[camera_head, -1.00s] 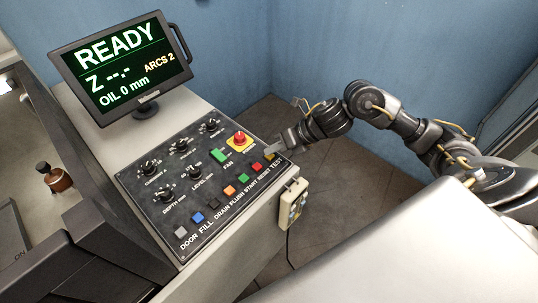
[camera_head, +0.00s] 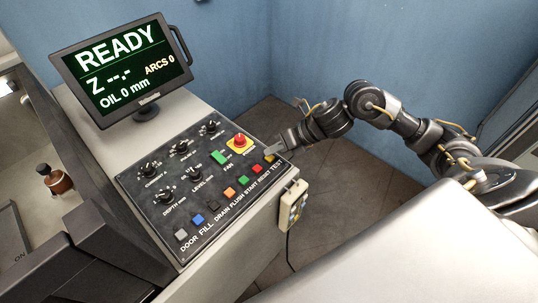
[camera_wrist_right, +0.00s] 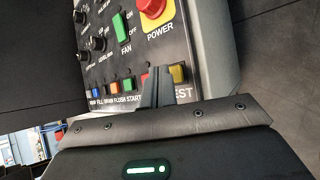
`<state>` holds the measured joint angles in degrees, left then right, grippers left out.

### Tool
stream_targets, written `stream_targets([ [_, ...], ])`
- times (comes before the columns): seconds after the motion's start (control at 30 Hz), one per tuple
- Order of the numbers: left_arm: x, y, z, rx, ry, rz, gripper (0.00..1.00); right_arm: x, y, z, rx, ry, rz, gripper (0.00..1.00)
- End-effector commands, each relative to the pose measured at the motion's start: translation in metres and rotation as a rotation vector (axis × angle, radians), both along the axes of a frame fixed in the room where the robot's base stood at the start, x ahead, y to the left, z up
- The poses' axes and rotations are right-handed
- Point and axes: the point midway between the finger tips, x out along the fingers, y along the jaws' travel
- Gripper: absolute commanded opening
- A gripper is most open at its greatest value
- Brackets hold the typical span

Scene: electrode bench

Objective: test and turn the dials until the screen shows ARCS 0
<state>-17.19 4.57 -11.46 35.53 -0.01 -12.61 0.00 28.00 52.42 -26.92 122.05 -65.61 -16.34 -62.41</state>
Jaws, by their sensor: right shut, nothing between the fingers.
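The screen (camera_head: 118,68) shows READY, Z --.-, OIL 0 mm and ARCS 0. Several black dials sit on the dark control panel (camera_head: 150,212), among them CURRENT (camera_head: 149,170), LEVEL (camera_head: 197,174) and DEPTH (camera_head: 166,194). A yellow button (camera_wrist_right: 177,73) lies beside the partly covered TEST label in the right wrist view. My right gripper (camera_head: 273,150) is shut and empty at the panel's right edge, close to that button. In the wrist view its fingertips (camera_wrist_right: 158,72) are just left of the yellow button. My left gripper is out of view.
A red POWER knob on a yellow base (camera_head: 239,141) and a green FAN switch (camera_head: 218,157) stand near the gripper. A row of coloured buttons runs along the front edge. A handheld pendant (camera_head: 292,206) hangs on the cabinet's side.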

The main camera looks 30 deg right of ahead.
Motion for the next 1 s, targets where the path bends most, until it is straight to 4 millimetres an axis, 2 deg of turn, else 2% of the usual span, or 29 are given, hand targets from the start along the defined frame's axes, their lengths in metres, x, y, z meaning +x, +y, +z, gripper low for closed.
stream_targets([
  [0.1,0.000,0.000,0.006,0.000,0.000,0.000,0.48,0.000,0.000,0.007,0.000,-0.001,0.001,0.00],
  [0.53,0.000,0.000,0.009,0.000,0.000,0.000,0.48,0.000,0.000,0.012,0.000,-0.001,0.000,0.00],
  [1.0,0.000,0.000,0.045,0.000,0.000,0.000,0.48,0.000,0.000,0.061,-0.001,-0.001,0.001,0.00],
])
